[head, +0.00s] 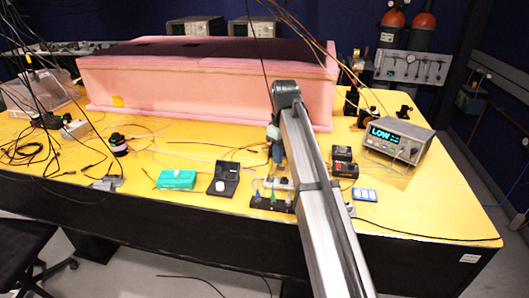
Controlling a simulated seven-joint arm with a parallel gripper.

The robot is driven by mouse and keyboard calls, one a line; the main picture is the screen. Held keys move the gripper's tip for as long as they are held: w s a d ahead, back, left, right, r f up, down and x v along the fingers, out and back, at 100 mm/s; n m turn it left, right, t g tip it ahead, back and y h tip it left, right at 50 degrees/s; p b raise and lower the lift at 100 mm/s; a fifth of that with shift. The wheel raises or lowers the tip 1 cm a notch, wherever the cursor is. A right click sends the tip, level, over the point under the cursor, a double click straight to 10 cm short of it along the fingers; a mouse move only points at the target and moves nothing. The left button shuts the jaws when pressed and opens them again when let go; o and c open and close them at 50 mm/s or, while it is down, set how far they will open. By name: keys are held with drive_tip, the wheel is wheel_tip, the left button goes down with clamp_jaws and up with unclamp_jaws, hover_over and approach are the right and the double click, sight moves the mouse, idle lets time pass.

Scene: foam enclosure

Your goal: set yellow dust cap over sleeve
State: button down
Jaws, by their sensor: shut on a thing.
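My gripper (271,174) points down over the front part of the yellow table, just left of my long grey arm link. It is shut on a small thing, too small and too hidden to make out. Below it is a dark fixture (268,200) with a pale upper part and a small green spot. I cannot tell whether the held thing touches this fixture. I cannot pick out the yellow dust cap or the sleeve for certain; yellow parts blend with the yellow tabletop (420,205).
A green box (177,180) and an open black case (223,180) lie left of the fixture. A red-and-black box (344,162), a blue-and-white item (364,195) and a LOW display meter (397,141) stand right. The pink foam enclosure (200,85) fills the back. Cables lie at left.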

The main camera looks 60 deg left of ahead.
drive_tip(key=shift+w+d, duration=0.35)
drive_tip(key=shift+f, duration=0.25)
hover_over(283, 181)
drive_tip(key=shift+w+a+f, duration=0.1)
drive_tip(key=shift+w+f, duration=0.05)
drive_tip(key=shift+f, duration=0.6)
drive_tip(key=shift+w+a+f, duration=0.1)
drive_tip(key=shift+a+f, duration=0.05)
drive_tip(key=shift+f, duration=0.65)
drive_tip(key=shift+w+a+f, duration=0.1)
drive_tip(key=shift+w+f, duration=0.05)
drive_tip(key=shift+f, duration=0.6)
drive_tip(key=shift+f, duration=1.15)
drive_tip(key=c, duration=0.8)
unclamp_jaws()
drive_tip(key=shift+c, duration=0.2)
drive_tip(key=shift+r, duration=0.15)
